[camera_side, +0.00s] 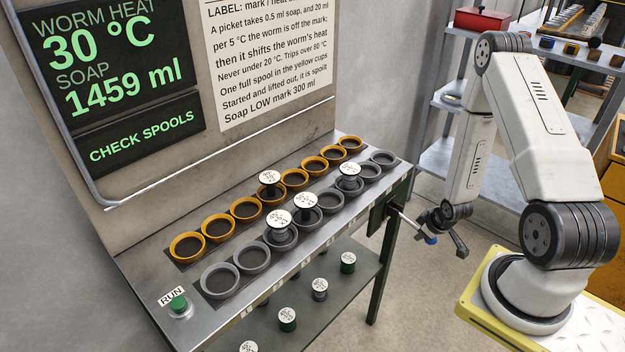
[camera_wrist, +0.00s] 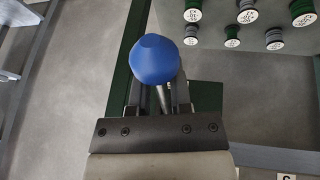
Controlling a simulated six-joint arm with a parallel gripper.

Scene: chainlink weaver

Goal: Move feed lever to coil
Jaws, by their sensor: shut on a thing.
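The feed lever is a metal rod with a blue knob (camera_side: 430,240). It sticks out from a green housing (camera_side: 381,212) at the right end of the machine, sloping down to the right. In the wrist view the blue knob (camera_wrist: 152,58) fills the centre and hides part of the rod. My gripper (camera_side: 437,221) is shut on the lever near its knob; its fingers (camera_wrist: 160,98) flank the rod just behind the knob. No coil mark by the lever can be read.
Yellow cups (camera_side: 246,207) and grey cups (camera_side: 220,281) line the bench; a few hold spools. More spools (camera_side: 320,289) stand on the lower shelf. A green RUN button (camera_side: 179,304) is at front left. The screen (camera_side: 116,75) reads CHECK SPOOLS. Metal shelving (camera_side: 440,165) stands behind my arm.

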